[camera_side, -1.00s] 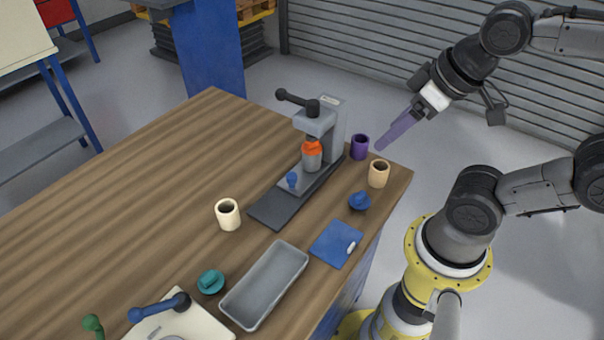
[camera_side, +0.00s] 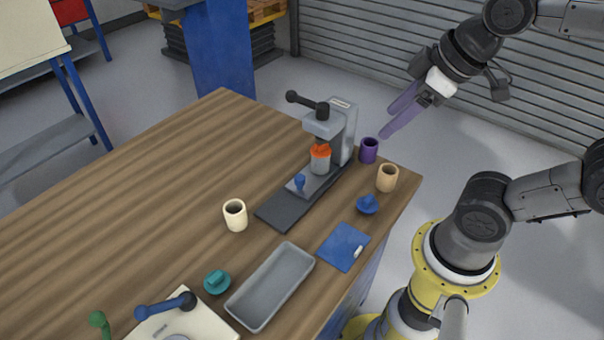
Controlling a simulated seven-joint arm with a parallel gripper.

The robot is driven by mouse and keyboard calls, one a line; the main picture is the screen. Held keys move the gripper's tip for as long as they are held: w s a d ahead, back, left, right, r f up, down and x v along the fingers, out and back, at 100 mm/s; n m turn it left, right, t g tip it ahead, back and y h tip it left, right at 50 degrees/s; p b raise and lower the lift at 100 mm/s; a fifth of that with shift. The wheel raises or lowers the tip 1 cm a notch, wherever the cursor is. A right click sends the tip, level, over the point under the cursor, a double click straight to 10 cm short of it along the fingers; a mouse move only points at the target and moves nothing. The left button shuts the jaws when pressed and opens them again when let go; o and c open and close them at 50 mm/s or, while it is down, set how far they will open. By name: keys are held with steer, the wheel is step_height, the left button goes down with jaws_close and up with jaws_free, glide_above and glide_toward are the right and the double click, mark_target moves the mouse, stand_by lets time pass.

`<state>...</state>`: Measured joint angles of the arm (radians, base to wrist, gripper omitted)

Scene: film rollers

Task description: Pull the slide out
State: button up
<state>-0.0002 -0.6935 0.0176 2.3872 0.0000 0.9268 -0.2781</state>
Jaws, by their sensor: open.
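The slide is a grey plate with a blue knob (camera_side: 299,182) at its front end. It sits on the dark base (camera_side: 279,212) of the grey press (camera_side: 347,122), near the table's far right corner. A grey cylinder with an orange top (camera_side: 320,160) stands on the slide under the press head. A black-knobbed lever (camera_side: 306,100) sticks out left from the press top. My gripper (camera_side: 390,122) has long purple fingers, spread apart and empty. It hangs in the air right of the press, above the purple cup, touching nothing.
A purple cup (camera_side: 369,150), a tan cup (camera_side: 387,178) and a blue knobbed piece (camera_side: 367,204) stand right of the press. A cream cup (camera_side: 235,215) stands left of the base. A blue pad (camera_side: 343,247) and a grey tray (camera_side: 270,287) lie in front. The left tabletop is clear.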

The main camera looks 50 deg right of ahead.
steer(key=w+r+n+g, duration=0.1)
steer(key=w+n, duration=0.2)
steer(key=w, duration=0.4)
steer(key=n+g, duration=0.3)
steer(key=g, duration=0.2)
glide_above(300, 177)
step_height(300, 177, down, 12)
step_height(300, 177, down, 14)
steer(key=shift+r, duration=0.2)
steer(key=shift+c, duration=0.2)
jaws_close()
